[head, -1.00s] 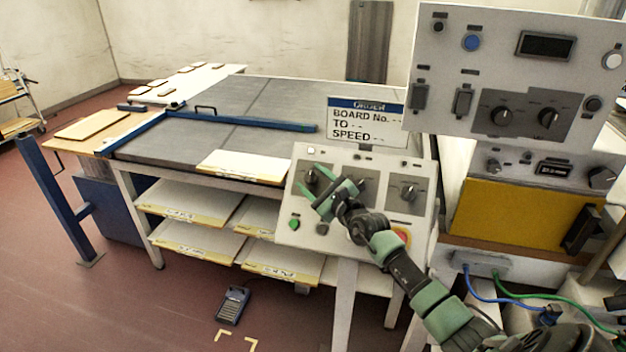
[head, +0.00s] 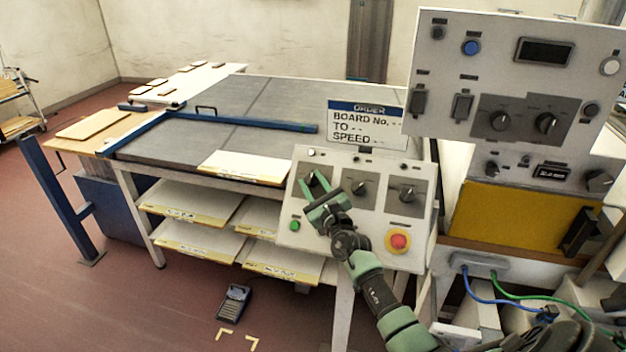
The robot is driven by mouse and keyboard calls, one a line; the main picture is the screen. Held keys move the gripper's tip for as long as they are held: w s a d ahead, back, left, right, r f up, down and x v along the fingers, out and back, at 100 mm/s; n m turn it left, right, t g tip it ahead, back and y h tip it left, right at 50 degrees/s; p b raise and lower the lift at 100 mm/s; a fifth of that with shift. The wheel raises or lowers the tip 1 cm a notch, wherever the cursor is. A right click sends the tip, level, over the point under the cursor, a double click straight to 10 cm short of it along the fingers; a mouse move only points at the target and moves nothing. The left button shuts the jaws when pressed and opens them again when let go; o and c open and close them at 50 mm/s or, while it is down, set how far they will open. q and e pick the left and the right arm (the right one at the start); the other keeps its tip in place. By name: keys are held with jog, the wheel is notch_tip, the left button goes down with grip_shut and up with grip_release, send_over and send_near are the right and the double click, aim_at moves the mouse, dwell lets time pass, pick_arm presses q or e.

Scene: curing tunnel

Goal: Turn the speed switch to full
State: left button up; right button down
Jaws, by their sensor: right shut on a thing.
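A sloped grey control panel (head: 290,232) stands in front of the table's right end. It carries three dark rotary switches in a row: a left one, mostly covered by my gripper, a middle switch (head: 359,188) and a right switch (head: 408,194). Their labels are too small to read, so I cannot tell which sets speed. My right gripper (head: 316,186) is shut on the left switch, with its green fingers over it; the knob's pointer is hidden. My left gripper is not in view.
A green button (head: 295,226) and a red emergency button (head: 398,241) sit low on the panel. An order sign (head: 366,124) stands behind it. A larger panel (head: 450,90) with more knobs rises at right. A foot pedal (head: 233,303) lies on the floor.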

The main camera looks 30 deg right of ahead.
jog(key=m+h, duration=0.2)
jog(key=shift+w+a+f+m+h, duration=0.1)
jog(key=shift+a+f+m+h, duration=0.1)
jog(key=shift+f+m+h, duration=0.15)
jog(key=shift+m+h+b, duration=0.65)
jog(key=shift+m, duration=0.1)
jog(key=m+g+h+b, duration=0.1)
jog(key=m+h+b, duration=0.2)
jog(key=m+g+h+b, duration=0.2)
jog(key=m+h+b, duration=0.1)
jog(key=m, duration=0.1)
jog(key=shift+w+a+f+g+h, duration=0.15)
jog(key=shift+g+h, duration=0.15)
jog(key=shift+h, duration=0.1)
jog(key=shift+m+g+h+b, duration=0.8)
jog(key=shift+m+b, duration=0.3)
jog(key=shift+m, duration=0.1)
jog(key=shift+r+m+g, duration=0.3)
jog(key=shift+m, duration=0.1)
jog(key=c, duration=1)
grip_release()
